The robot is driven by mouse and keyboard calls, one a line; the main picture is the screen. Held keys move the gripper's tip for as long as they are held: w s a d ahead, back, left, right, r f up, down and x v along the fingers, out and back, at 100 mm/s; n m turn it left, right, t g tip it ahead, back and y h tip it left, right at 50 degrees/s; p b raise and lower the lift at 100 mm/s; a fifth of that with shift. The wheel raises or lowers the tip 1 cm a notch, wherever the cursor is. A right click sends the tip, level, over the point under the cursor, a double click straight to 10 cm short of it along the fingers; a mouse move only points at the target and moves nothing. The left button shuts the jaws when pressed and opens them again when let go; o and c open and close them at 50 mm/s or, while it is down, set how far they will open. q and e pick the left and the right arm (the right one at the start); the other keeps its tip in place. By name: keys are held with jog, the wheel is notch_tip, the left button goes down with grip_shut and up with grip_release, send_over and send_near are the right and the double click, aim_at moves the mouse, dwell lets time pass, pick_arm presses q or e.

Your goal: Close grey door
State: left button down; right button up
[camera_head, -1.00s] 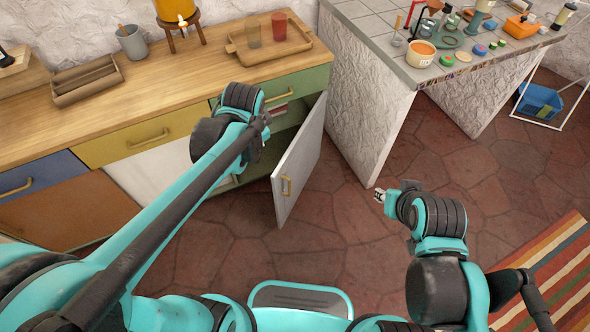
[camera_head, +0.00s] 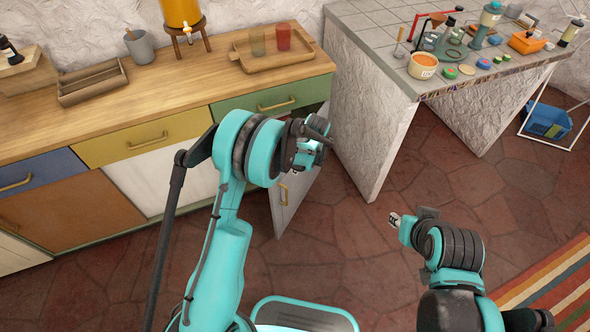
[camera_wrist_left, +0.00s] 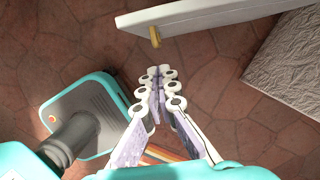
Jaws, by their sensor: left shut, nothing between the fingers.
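In the left wrist view my left gripper (camera_wrist_left: 160,73) is shut and empty, apart from the door. The door's edge (camera_wrist_left: 200,14) and its handle (camera_wrist_left: 155,37) lie just beyond the fingertips. My right gripper (camera_head: 394,219) is over the floor, right of the door; its fingers are too small to judge.
The wooden counter (camera_head: 60,140) with drawers runs along the left. A tiled table (camera_head: 360,22) with white textured sides stands right of the door, and its side wall is close to the door. The red tiled floor in front is open. A striped rug (camera_head: 550,290) lies at lower right.

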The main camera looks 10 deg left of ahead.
pick_arm(q)
jog(key=w+a+f+b, duration=0.1)
jog(key=a+f+b, duration=0.3)
jog(key=f, duration=0.3)
jog(key=shift+w+a, duration=0.35)
jog(key=shift+a, duration=0.4)
